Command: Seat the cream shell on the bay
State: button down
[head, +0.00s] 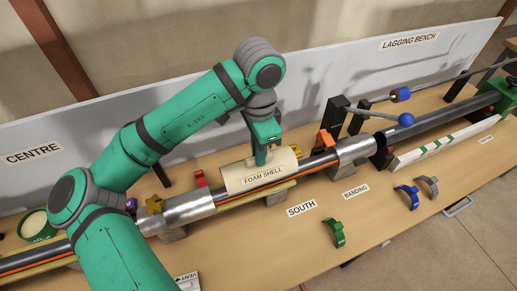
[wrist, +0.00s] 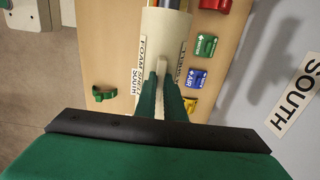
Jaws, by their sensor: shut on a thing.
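The cream shell (head: 258,178), labelled FOAM SHELL, is a half-round sleeve lying lengthwise along the pipe. It covers part of the dark pipe bay (head: 318,161) between two silver-clad sections, behind the SOUTH label (head: 301,209). I cannot tell whether it rests fully on the pipe or is slightly above it. My gripper (head: 262,157) points down at the top of the shell. In the wrist view my gripper (wrist: 161,85) is shut on the shell's raised pale grip, and the shell (wrist: 165,35) extends beyond the fingers.
Silver cladding (head: 188,205) is left of the shell, and more cladding (head: 355,149) is right. Green (head: 334,232) and blue (head: 408,196) bands lie in front.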

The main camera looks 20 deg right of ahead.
aim_at(258, 169)
notch_tip(258, 169, down, 7)
jog(key=shift+a+r, duration=0.1)
jog(key=shift+r, duration=0.05)
jog(key=shift+s+f, duration=0.25)
jog(key=shift+f, duration=0.55)
jog(key=shift+d, duration=0.25)
jog(key=c, duration=1.8)
grip_release()
jog(key=shift+c, duration=0.2)
jog(key=shift+o, duration=0.5)
jog(key=r, duration=1.1)
jog(key=shift+w+a+r, duration=0.1)
jog(key=shift+a+r, duration=0.1)
jog(key=shift+r, duration=0.2)
